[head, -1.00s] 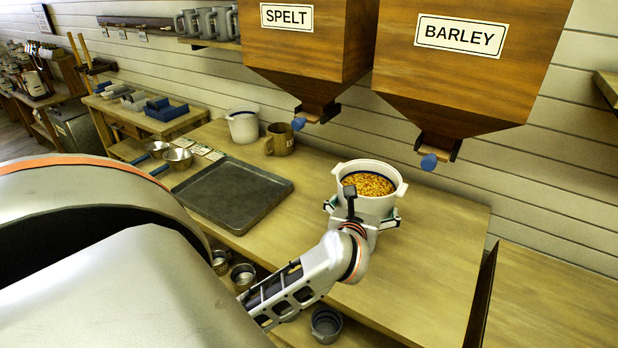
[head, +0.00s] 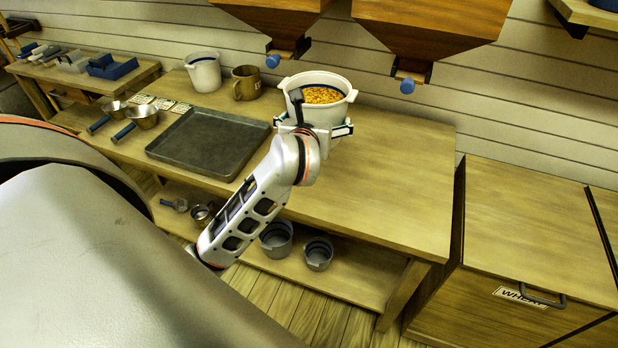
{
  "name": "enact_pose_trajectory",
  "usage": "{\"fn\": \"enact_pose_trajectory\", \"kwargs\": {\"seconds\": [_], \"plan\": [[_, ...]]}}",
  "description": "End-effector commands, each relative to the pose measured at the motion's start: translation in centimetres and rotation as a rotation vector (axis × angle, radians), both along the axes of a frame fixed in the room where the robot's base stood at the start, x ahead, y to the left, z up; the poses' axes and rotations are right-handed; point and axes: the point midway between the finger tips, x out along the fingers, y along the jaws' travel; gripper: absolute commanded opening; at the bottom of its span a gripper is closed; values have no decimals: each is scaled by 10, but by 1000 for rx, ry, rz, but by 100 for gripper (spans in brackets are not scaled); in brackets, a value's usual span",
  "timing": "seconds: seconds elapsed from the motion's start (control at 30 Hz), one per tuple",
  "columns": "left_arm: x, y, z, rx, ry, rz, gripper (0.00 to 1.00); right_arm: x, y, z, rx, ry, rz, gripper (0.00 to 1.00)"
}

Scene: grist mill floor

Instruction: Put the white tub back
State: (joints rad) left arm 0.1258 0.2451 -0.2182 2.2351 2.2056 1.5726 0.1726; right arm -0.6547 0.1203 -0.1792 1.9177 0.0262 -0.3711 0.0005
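The white tub (head: 333,116) has two side handles and a dark band inside its rim. It is upright and holds orange-yellow grain (head: 322,95). My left gripper (head: 318,130) is shut around the tub's body from the near side, with a finger showing at each side. The tub is over the workbench (head: 385,180), just right of the dark tray. The gripper and wrist hide its base, so I cannot tell whether it touches the bench top. My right gripper is not in view.
A dark tray (head: 205,143), a white jug (head: 204,73) and a brown mug (head: 246,84) stand left of the tub. Hopper outlets with blue knobs (head: 407,86) hang behind it. Grey pots (head: 318,253) stand on the lower shelf. The bench's right part is clear; a lidded bin (head: 540,230) adjoins it.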

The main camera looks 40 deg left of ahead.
Motion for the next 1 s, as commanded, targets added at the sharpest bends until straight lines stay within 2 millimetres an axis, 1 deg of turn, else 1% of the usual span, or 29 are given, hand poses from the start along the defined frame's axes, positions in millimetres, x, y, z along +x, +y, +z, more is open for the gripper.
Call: {"fn": "enact_pose_trajectory", "kwargs": {"seconds": [0.07, 0.17, 0.33, 0.6, 0.7, 0.83, 1.0], "plan": [[0, 1, -4, 4, -4, 0, 39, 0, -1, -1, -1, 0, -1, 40], [0, 1, -20, 5, -1, 0, 39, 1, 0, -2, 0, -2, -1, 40], [0, 0, -56, 6, -1, -2, 39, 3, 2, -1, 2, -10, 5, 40], [0, 0, -111, 5, -1, -1, 39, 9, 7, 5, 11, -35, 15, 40], [1, 0, -128, 5, -3, -1, 39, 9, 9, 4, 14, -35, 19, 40], [1, 0, -145, 5, -4, -1, 39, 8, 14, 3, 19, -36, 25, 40], [1, 0, -153, 4, -6, -2, 39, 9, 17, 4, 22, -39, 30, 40]]}}
